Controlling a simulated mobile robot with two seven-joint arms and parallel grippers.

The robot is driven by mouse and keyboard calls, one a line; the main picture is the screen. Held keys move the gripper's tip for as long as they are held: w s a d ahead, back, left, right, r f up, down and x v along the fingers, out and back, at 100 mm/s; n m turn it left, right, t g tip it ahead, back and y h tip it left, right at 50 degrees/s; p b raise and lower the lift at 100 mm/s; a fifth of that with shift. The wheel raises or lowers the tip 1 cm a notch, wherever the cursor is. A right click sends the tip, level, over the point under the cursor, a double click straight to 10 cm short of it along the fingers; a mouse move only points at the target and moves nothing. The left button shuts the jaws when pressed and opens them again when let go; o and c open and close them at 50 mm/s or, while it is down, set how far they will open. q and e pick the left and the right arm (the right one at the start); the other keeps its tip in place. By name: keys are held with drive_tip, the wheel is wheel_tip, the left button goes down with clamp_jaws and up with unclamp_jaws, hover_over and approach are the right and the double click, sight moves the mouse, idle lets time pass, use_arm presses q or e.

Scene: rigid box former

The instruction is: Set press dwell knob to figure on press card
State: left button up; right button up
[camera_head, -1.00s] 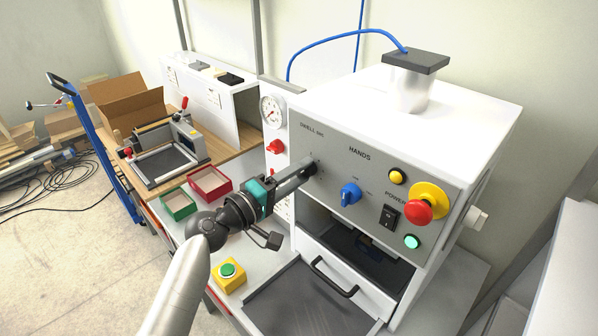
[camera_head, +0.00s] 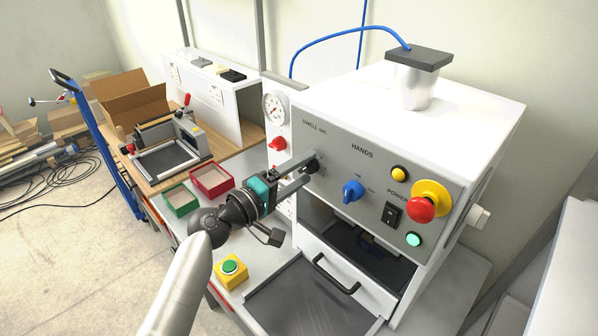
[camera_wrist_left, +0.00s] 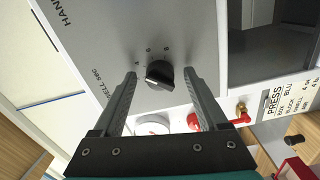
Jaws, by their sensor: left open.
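The black dwell knob (camera_wrist_left: 160,74) sits on the grey press panel (camera_wrist_left: 110,40), under the "DWELL sec" lettering, with small marks around it. It has a pale pointer line. In the head view the knob (camera_head: 313,165) is partly hidden by my gripper. My left gripper (camera_wrist_left: 158,78) is open, with one finger on each side of the knob and a visible gap to each; it also shows in the head view (camera_head: 303,176). The press card (camera_wrist_left: 285,100) is at the right of the wrist view, turned sideways and cut off; its figures are not fully readable. My right gripper is not in view.
A red regulator knob (camera_head: 277,144) and a gauge (camera_head: 273,109) stand left of the panel. The open press drawer (camera_head: 310,300) lies below.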

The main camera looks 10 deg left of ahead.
use_arm(q)
drive_tip(key=shift+s, duration=0.1)
drive_tip(key=b+v, duration=0.4)
drive_tip(key=v, duration=1.1)
